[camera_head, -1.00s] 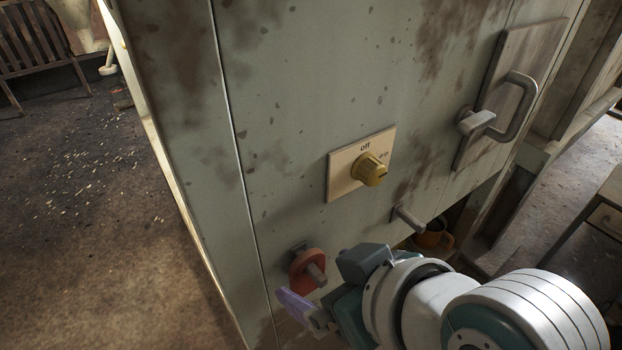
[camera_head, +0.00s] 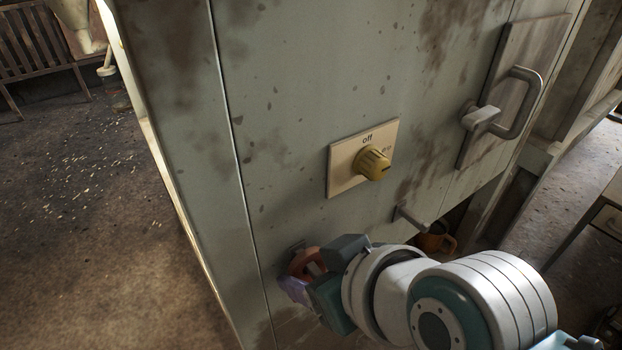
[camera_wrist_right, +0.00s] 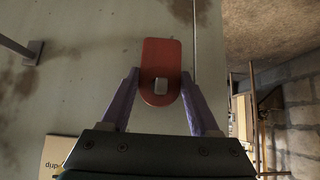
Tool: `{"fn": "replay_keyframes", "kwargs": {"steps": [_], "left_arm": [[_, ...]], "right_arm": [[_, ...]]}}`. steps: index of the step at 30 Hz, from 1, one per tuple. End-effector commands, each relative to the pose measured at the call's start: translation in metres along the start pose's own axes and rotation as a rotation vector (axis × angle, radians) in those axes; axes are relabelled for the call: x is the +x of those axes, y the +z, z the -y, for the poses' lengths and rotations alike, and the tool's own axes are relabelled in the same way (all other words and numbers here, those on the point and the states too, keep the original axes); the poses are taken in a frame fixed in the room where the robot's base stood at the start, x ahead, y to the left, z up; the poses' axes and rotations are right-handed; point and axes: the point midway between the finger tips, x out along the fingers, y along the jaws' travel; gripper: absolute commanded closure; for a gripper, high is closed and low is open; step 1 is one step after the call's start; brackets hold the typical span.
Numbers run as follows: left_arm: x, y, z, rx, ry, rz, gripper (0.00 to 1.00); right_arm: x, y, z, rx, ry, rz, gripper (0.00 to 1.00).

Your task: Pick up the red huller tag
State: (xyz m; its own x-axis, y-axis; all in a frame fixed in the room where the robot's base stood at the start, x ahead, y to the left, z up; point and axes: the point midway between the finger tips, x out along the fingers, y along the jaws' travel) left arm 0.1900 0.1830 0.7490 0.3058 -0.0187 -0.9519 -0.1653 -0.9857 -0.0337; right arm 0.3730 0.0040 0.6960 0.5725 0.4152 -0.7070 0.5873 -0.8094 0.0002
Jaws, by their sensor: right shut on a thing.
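The red huller tag (camera_head: 304,264) hangs on a peg low on the grey-green panel (camera_head: 290,120), partly hidden by my right gripper (camera_head: 312,276). In the right wrist view the tag (camera_wrist_right: 160,55) is a red plate with a rounded end, and the grey peg end (camera_wrist_right: 161,87) shows through it. The two purple fingers of my right gripper (camera_wrist_right: 160,78) stand on either side of the tag, closed on its edges. The tag is still on the peg. My left gripper is not in view.
A yellow knob (camera_head: 373,163) on a plate marked "off" sits above. An empty peg (camera_head: 411,218) juts out to the right, with an orange mug (camera_head: 436,241) below it. A door handle (camera_head: 518,105) is at upper right. Floor (camera_head: 110,210) is open at left.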

Motion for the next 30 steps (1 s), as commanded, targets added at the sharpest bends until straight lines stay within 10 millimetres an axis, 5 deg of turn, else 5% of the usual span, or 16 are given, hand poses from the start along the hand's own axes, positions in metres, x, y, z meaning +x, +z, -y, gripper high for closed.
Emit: {"fn": "replay_keyframes", "kwargs": {"steps": [8, 19, 30], "left_arm": [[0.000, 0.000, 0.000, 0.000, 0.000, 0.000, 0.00], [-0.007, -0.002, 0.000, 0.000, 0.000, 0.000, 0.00], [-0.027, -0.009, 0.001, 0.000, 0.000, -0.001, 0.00]], "right_arm": [[0.000, 0.000, 0.000, 0.000, 0.000, 0.001, 0.91], [-0.006, -0.006, 0.000, -0.001, 0.000, 0.000, 0.91], [-0.054, 0.042, 0.001, -0.002, -0.002, 0.006, 0.91]]}}
